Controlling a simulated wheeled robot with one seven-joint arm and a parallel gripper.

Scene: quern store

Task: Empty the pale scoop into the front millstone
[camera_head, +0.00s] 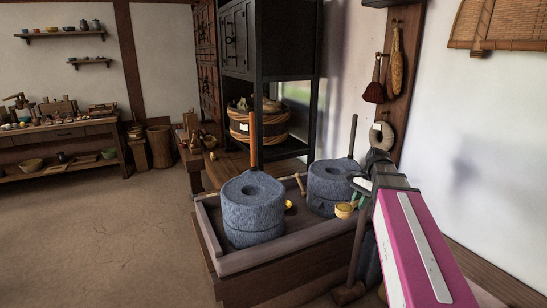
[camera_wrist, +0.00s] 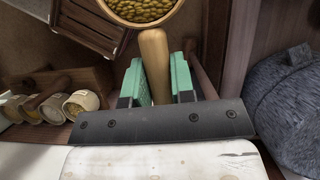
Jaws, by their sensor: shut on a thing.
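My gripper (camera_head: 357,199) is shut on the wooden handle of the pale scoop (camera_head: 345,211), in front of the rear millstone (camera_head: 328,180). In the wrist view, the green fingers of my gripper (camera_wrist: 160,82) stand on either side of the handle, and the bowl of the scoop (camera_wrist: 157,20) is full of yellow-green grains and cut off at the top edge. The front millstone (camera_head: 252,215) is a grey, round, two-part stone with a hole in its top and an upright wooden handle. It stands left of the scoop, apart from it. A grey stone (camera_wrist: 285,105) shows at the right of the wrist view.
Both millstones stand in a low wooden tray (camera_head: 240,264). A small yellow object (camera_head: 288,205) lies between them. A basket-bound tub (camera_head: 259,125) is behind. Pale containers with contents (camera_wrist: 82,104) show at the wrist view's left. The floor at left is clear.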

